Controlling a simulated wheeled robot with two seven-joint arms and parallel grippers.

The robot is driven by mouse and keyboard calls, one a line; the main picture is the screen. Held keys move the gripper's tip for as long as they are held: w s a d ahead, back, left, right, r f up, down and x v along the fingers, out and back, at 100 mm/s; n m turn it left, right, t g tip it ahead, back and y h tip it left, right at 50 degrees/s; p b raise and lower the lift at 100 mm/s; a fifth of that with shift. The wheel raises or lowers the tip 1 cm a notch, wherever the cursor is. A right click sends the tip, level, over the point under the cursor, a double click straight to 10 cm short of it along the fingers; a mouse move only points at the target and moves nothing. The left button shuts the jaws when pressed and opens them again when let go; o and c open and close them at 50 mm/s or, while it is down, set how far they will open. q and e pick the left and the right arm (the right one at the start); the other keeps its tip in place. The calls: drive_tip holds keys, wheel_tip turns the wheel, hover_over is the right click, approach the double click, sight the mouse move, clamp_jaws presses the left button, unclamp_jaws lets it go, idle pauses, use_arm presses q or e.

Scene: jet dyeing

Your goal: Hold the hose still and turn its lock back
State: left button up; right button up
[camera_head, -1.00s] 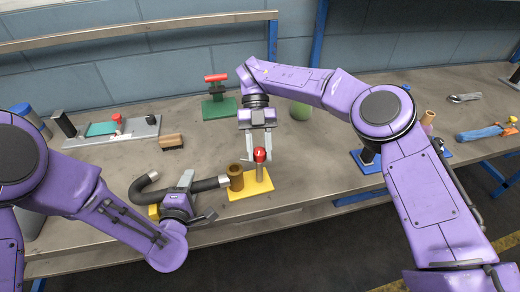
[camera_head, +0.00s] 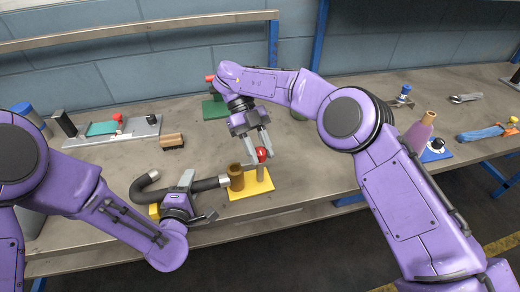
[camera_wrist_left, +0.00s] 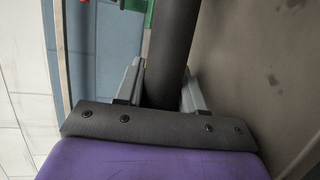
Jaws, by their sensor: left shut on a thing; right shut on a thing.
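My left gripper (camera_head: 187,182) is shut on the hose. In the left wrist view the hose (camera_wrist_left: 172,45) runs between its fingers (camera_wrist_left: 162,88). The hose's right metal end meets a brass socket (camera_head: 236,176) on a yellow plate (camera_head: 250,190). The lock's red knob (camera_head: 262,154) stands beside the socket, above a short post (camera_head: 260,173). My right gripper (camera_head: 260,157) is shut on the knob, with its fingers tilted. The exact finger contact is small to see.
A red-handled green fixture (camera_head: 214,107) stands behind my right gripper. A blue-based stand (camera_head: 436,152), a bottle and a blue-and-orange tool (camera_head: 482,133) are on the right.

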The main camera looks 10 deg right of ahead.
drive_tip(key=o, duration=1)
drive_tip(key=shift+o, duration=0.2)
